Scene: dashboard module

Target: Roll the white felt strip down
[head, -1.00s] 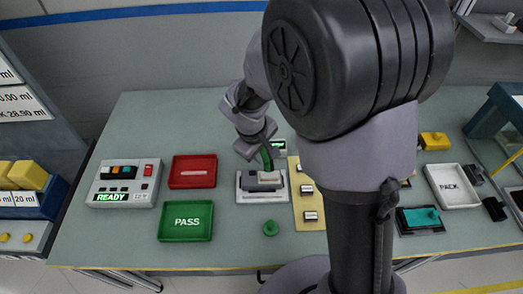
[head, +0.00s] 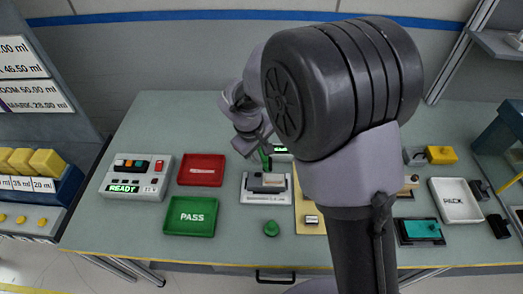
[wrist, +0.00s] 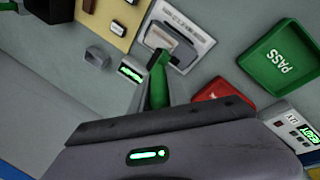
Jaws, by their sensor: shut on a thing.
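My gripper (wrist: 156,100) is shut on a green-handled tool (wrist: 157,82), presumably the roller. The tool's head is near the far edge of a small grey and pale module (wrist: 184,50) on a light fixture plate (wrist: 203,45). I cannot tell whether it touches. In the head view my gripper (head: 250,145) is beyond the module (head: 262,183), with the green handle (head: 265,157) beside it. A whitish patch (head: 274,179) on the module may be the felt strip; its edges are too small to make out.
Left of the fixture are a red tray (head: 201,170), a green PASS tray (head: 190,216) and a READY box (head: 136,178). A green knob (head: 271,229) stands in front. A yellow board (head: 308,224) is close on the right. A white PACK tray (head: 456,201) is farther right.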

